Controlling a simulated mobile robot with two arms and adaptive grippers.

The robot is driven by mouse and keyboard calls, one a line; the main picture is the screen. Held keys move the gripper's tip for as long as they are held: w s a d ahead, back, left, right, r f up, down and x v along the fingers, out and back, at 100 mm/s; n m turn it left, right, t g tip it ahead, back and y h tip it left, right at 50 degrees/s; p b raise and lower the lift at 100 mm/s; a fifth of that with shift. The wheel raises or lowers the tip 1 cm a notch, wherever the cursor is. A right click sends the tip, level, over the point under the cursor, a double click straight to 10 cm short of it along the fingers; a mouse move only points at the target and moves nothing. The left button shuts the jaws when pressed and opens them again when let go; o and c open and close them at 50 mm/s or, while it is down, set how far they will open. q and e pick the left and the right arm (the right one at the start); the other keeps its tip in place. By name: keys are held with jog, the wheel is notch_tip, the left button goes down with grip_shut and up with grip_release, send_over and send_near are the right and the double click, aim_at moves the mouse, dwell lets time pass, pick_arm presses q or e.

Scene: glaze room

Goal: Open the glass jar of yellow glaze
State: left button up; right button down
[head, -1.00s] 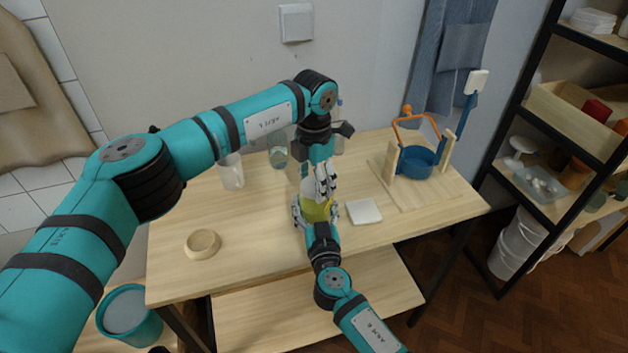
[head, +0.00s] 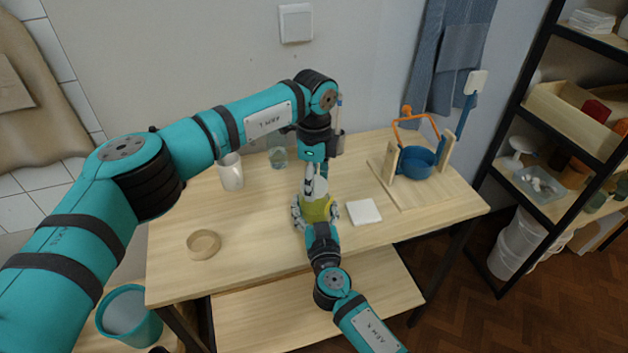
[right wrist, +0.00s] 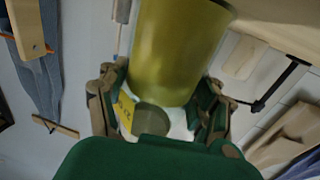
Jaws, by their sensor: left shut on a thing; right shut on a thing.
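The glass jar of yellow glaze (head: 318,212) stands upright near the middle of the wooden table. It also fills the upper middle of the right wrist view (right wrist: 180,50). My right gripper (head: 315,216) comes from the front edge and is shut around the jar's body, one finger on each side. My left gripper (head: 316,186) points straight down from above and is shut on the pale lid at the jar's top. The fingers mostly hide the lid, and I cannot tell whether it is loose.
A white tile (head: 364,212) lies just right of the jar. A white mug (head: 231,172) and a clear glass (head: 278,157) stand behind. The table's front left is mostly clear.

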pick_arm(q)
jog(key=shift+w+a+n, duration=0.1)
jog(key=shift+n, duration=1.1)
jog(key=shift+r, duration=0.15)
jog(key=shift+r, duration=1)
jog(key=shift+r, duration=2)
pick_arm(e)
jog(key=shift+c, duration=0.6)
grip_release()
